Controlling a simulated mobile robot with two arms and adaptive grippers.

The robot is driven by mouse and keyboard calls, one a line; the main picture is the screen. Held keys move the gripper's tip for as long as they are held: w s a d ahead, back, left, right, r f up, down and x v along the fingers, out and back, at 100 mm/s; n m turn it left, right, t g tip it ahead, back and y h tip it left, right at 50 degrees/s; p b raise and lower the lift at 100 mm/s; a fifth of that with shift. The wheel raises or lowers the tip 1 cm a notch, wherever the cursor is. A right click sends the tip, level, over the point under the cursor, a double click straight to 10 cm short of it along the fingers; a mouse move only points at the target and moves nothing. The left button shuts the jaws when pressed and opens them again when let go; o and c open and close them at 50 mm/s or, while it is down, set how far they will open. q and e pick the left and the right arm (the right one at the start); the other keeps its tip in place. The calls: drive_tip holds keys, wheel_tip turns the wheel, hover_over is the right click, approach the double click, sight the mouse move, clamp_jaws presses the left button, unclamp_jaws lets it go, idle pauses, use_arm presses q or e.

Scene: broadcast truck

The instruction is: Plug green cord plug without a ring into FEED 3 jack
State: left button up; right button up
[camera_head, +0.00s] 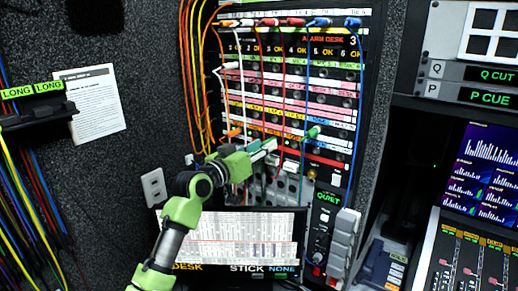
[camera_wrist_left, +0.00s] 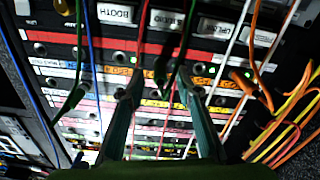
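Several colored cords run over the patch panel (camera_head: 285,95). A green plug (camera_head: 312,132) sits at the panel right of my left gripper (camera_head: 272,147); a green plug also shows at the left in the left wrist view (camera_wrist_left: 67,104). In that view, my left gripper (camera_wrist_left: 158,88) has its fingers spread toward the panel. A dark green plug (camera_wrist_left: 160,72) and a green cord (camera_wrist_left: 178,58) show between the fingertips, with gaps beside them. I cannot tell which green plug has a ring. The FEED 3 label cannot be read. My right gripper is out of view.
White and orange plugs (camera_head: 235,132) and hanging cords crowd the panel's left side. A lit patch-sheet screen (camera_head: 235,240) lies below the gripper. A cord holder labelled LONG (camera_head: 32,92) is on the left wall. A mixing console (camera_head: 470,260) stands at the right.

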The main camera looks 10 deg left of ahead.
use_arm(q)
drive_tip(key=v, duration=1.2)
